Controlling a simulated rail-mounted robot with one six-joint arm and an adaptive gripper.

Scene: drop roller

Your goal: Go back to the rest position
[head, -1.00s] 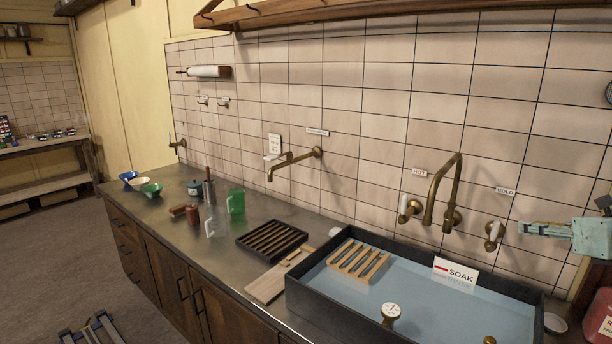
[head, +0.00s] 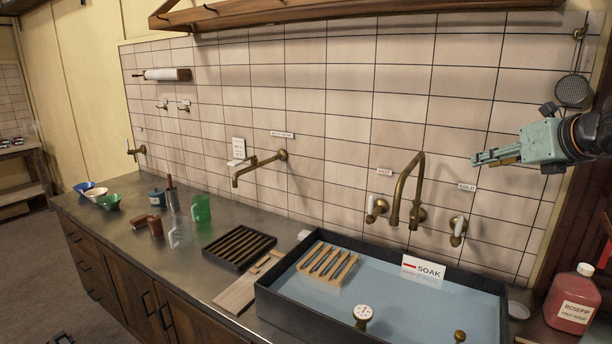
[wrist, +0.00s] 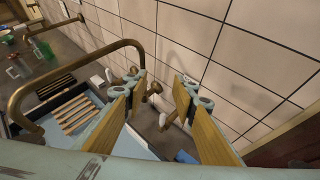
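My gripper (head: 484,158) is in the upper right of the head view, in the air near the tiled wall, above the right end of the soak trough (head: 290,303). Its fingers point left. In the wrist view my gripper (wrist: 160,84) has its two fingers apart with nothing between them, so it is open and empty. The brass tap (head: 402,190) with white-handled valves stands to the left of and below the gripper. In the wrist view the tap's curved spout (wrist: 75,55) shows left of the fingers. I see no contact with it.
A wooden rack (head: 327,263) and a SOAK sign (head: 423,270) are at the trough. A rosehip bottle (head: 573,300) stands at the right. A round strainer (head: 573,89) hangs on the wall beside my arm. A wooden shelf (head: 300,18) runs overhead. Bowls, cups and a dark rack occupy the counter.

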